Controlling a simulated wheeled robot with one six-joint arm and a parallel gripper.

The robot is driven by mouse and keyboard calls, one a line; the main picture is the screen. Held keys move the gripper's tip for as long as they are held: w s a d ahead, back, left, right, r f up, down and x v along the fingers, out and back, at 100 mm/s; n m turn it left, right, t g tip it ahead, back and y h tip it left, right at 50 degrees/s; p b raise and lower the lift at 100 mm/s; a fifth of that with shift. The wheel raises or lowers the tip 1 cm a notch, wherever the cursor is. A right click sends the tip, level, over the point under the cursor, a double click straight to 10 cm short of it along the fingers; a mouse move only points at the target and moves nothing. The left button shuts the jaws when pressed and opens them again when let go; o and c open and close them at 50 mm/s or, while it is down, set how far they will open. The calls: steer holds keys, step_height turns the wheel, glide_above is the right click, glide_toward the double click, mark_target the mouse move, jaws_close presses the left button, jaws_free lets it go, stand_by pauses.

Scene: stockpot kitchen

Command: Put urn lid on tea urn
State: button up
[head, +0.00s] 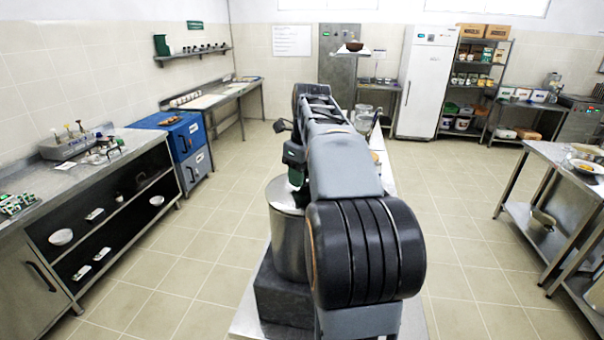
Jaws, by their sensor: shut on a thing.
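A tall steel cylinder, which looks like the tea urn (288,245), stands in the middle of the head view, close to my arm on its left side. My arm covers its right part. My gripper (296,172) is only partly in view as a dark and green part just above the urn's top, left of my arm. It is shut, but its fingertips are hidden. The urn lid cannot be made out clearly. I cannot tell whether it touches the urn's rim.
A steel counter (65,176) with open shelves and a blue box (180,136) stand along the left. A steel table (570,160) stands at the right. A white fridge (425,85) and loaded shelves (473,85) stand at the back. The tiled floor is clear on both sides.

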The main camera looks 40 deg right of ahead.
steer(key=shift+f, duration=0.15)
steer(key=o, duration=1.1)
steer(key=r, duration=0.4)
steer(key=s+r+p, duration=0.1)
steer(key=r, duration=0.8)
steer(key=shift+s+d+r, duration=0.2)
steer(key=shift+s+r, duration=0.15)
